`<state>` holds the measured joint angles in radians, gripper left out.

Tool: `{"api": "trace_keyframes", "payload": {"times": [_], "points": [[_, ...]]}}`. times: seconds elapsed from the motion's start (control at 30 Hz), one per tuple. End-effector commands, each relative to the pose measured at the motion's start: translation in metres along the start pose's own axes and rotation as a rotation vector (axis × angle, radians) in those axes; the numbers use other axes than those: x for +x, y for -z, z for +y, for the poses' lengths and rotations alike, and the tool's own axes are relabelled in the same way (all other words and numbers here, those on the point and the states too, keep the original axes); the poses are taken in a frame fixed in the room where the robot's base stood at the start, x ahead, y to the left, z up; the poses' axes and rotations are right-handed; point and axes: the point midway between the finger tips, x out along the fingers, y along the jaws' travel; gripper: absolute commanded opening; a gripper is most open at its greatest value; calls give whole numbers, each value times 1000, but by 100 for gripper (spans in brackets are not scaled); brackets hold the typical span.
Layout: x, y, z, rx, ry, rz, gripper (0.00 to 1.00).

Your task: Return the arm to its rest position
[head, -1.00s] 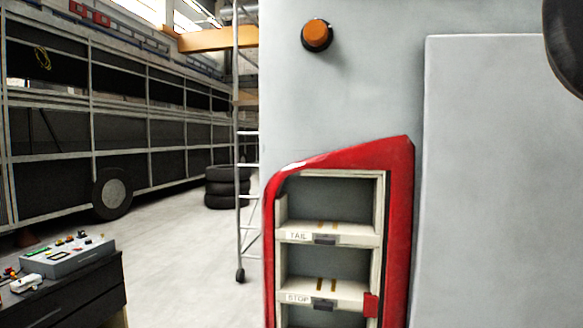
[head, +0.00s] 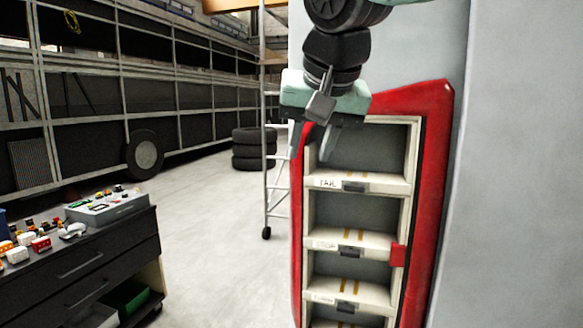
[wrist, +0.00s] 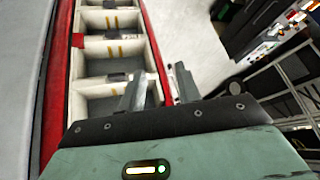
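My gripper (head: 311,152) hangs at the end of my arm at the top middle of the head view, with a pale green body and grey fingers pointing down. It is in front of the upper left part of the red-framed lamp housing (head: 435,190). In the wrist view my gripper (wrist: 160,80) shows two fingers apart with nothing between them. The housing (wrist: 154,45) also shows there, with open, empty-looking compartments. I cannot tell whether the gripper touches the frame.
A dark drawer cabinet (head: 90,262) at left carries a grey control box (head: 107,207) and several small coloured parts. A ladder (head: 277,190) and stacked tyres (head: 254,148) stand behind. A bus frame (head: 90,110) lines the back left. The floor (head: 215,220) between is clear.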

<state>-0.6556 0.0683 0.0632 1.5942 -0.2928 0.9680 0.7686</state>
Motion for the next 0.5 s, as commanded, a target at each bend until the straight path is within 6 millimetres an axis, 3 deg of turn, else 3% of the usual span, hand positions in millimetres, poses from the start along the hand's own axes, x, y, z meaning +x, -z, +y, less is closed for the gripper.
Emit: {"api": "trace_keyframes", "payload": {"times": [0.03,0.2,0.4,0.5], "points": [[20,-34,7,-61,1,-63,34],[66,-146,33,-274,36,-255,34],[94,-272,79,-465,76,-440,34],[99,-317,101,-527,89,-503,34]]}}
